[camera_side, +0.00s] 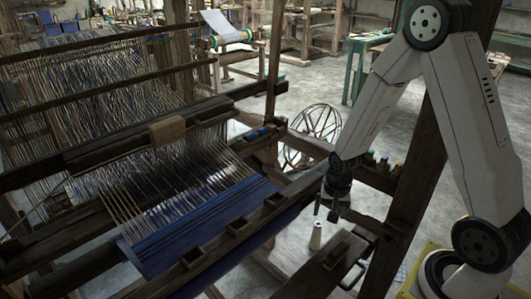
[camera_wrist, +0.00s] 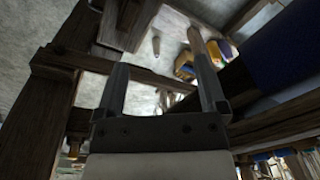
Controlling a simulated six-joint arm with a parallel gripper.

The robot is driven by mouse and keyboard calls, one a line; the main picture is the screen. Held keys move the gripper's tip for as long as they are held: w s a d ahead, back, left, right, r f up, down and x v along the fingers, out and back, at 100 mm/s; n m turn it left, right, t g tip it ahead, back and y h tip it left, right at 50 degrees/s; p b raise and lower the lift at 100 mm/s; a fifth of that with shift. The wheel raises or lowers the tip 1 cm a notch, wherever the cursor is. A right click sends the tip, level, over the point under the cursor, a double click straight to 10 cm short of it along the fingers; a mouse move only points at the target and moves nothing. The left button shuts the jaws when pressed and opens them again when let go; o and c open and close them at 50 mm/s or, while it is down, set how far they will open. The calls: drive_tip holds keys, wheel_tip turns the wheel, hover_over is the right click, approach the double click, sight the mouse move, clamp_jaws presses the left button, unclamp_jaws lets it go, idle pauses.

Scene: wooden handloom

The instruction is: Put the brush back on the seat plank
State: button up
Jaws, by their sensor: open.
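My gripper (camera_side: 326,211) points down beside the front right of the loom, apart from the woven cloth. In the wrist view its two fingers (camera_wrist: 161,68) stand wide apart with nothing held between them. A dark wooden plank (camera_side: 322,268), which looks like the seat plank, is at the lower right of the side view, below and near the gripper. I cannot pick out the brush with certainty. A slim brown wooden piece (camera_wrist: 197,40) shows beyond the right finger in the wrist view; I cannot tell what it is.
Blue cloth (camera_side: 205,225) lies on the loom. A pale thread cone (camera_side: 316,236) stands below the gripper. Coloured spools (camera_side: 383,163) sit on a beam right of it. Posts and beams (camera_side: 415,165) crowd this corner. A tan block (camera_side: 167,130) rests on a loom bar.

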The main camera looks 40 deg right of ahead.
drive_tip(key=s+a+r+n+t, duration=0.1)
drive_tip(key=s+a+r+n, duration=0.3)
drive_tip(key=a+r+n, duration=0.5)
drive_tip(key=shift+a+r+n+t, duration=0.15)
drive_tip(key=shift+r+n+t, duration=0.15)
drive_tip(key=shift+r+n, duration=0.45)
